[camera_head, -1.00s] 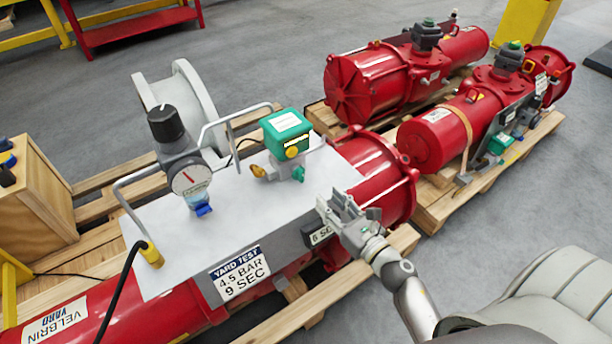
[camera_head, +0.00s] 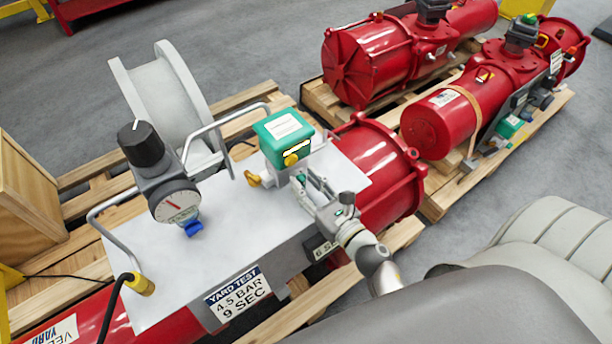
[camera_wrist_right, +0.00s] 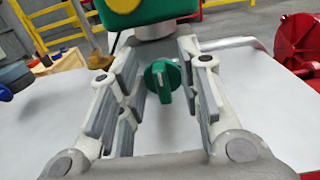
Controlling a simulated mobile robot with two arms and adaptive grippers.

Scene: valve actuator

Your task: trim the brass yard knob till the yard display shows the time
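The green box (camera_head: 283,138) on the white plate carries a small lit display strip (camera_head: 297,148), too small to read, and a round yellow knob (camera_head: 291,160). A brass-coloured fitting (camera_head: 254,180) sticks out at its lower left. My right gripper (camera_head: 308,184) is at the box's lower right. In the right wrist view, my right gripper (camera_wrist_right: 157,78) is open, its fingers either side of a green knob (camera_wrist_right: 163,80) with clear gaps. The green box (camera_wrist_right: 140,10) and the yellow knob (camera_wrist_right: 122,4) show above the fingers. My left gripper is out of view.
A gauge (camera_head: 177,202) with a black-knobbed regulator (camera_head: 141,143) stands left on the plate. Metal handles (camera_head: 212,134) rise near it. A sign (camera_head: 239,296) reads "YARD TEST 4.5 BAR 9 SEC". Other red actuators (camera_head: 370,62) lie on pallets behind.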

